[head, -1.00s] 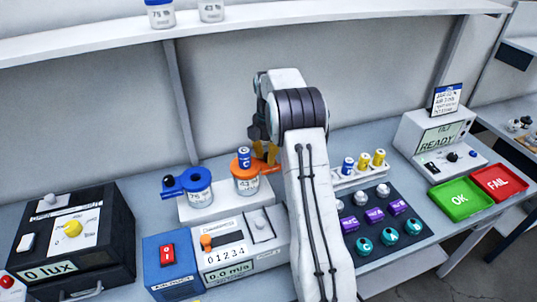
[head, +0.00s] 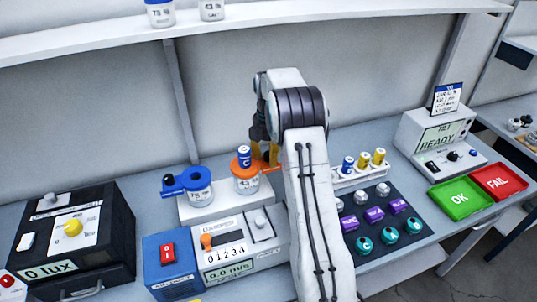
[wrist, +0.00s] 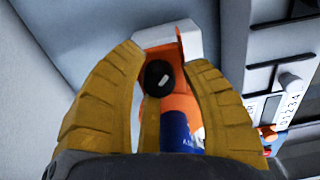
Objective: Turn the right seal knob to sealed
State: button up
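The right holder is an orange clamp ring (head: 244,166) on a white jar (head: 247,184) marked 43, with a blue-and-white cell (head: 244,155) standing in it. In the wrist view, its round black knob (wrist: 159,78) with a white mark sits on the orange body (wrist: 176,102). My gripper (head: 265,160) has its yellow fingers at the right side of the orange clamp. In the wrist view, my gripper (wrist: 162,58) has one finger on each side of the knob, apart, with small gaps showing. The lower parts of the knob are hidden. The blue cell (wrist: 178,132) lies close beside the right finger.
The left blue clamp (head: 190,179) on its jar stands beside the orange one on a white block (head: 222,208). The meter box (head: 235,245) is in front. A rack of cells (head: 352,178) and a dark tray (head: 405,232) stand to the right of my arm.

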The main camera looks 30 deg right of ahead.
aim_at(268, 153)
jog(key=shift+o, duration=1)
jog(key=shift+r, duration=0.1)
jog(key=shift+r, duration=0.15)
notch_tip(268, 153, up, 12)
dwell(0.3)
